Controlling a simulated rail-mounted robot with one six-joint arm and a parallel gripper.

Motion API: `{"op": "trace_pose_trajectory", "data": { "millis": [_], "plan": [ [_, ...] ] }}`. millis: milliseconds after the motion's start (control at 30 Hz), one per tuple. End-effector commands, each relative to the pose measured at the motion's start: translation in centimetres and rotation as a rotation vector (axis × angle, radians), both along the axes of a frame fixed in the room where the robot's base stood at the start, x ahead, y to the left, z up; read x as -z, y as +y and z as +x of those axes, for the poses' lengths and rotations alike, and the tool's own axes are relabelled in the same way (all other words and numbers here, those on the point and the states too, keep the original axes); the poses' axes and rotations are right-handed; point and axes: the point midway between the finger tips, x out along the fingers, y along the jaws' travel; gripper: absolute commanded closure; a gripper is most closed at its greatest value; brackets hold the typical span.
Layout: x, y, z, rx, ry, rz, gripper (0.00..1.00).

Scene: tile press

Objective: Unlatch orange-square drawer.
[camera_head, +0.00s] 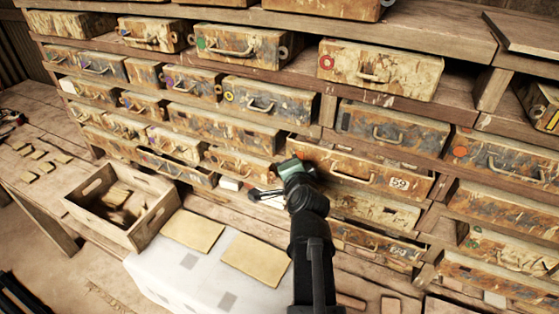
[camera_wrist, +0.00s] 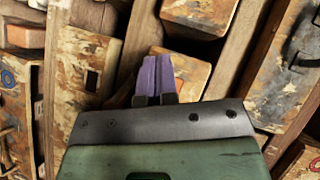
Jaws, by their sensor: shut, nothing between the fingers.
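My gripper (camera_wrist: 156,78) is shut and empty; its two purple fingertips are together in the wrist view. In the head view its green body (camera_head: 292,168) is at the left end of a wide rusty drawer (camera_head: 365,176) with a "59" label. A bit of orange shows beside my gripper at that end, but I cannot tell its shape. In the wrist view the fingertips are in front of a worn drawer front (camera_wrist: 190,72) with an orange patch beside them. I cannot tell whether they touch it. The latch is hidden or too small to make out.
Rows of similar drawers surround my gripper. A drawer with a red round mark (camera_head: 382,68) sits above, and one with an orange round mark (camera_head: 500,163) sits to the right. A wooden crate (camera_head: 95,216) and tan tiles (camera_head: 193,230) are at the lower left.

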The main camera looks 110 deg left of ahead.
Motion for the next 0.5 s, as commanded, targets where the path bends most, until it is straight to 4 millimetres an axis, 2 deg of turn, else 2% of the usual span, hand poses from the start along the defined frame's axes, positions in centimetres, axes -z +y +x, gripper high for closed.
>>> {"op": "trace_pose_trajectory", "data": {
  "millis": [500],
  "plan": [
    [1.8,0.2,-1.1,0.005,-0.001,0.001,1.00]
  ]
}}
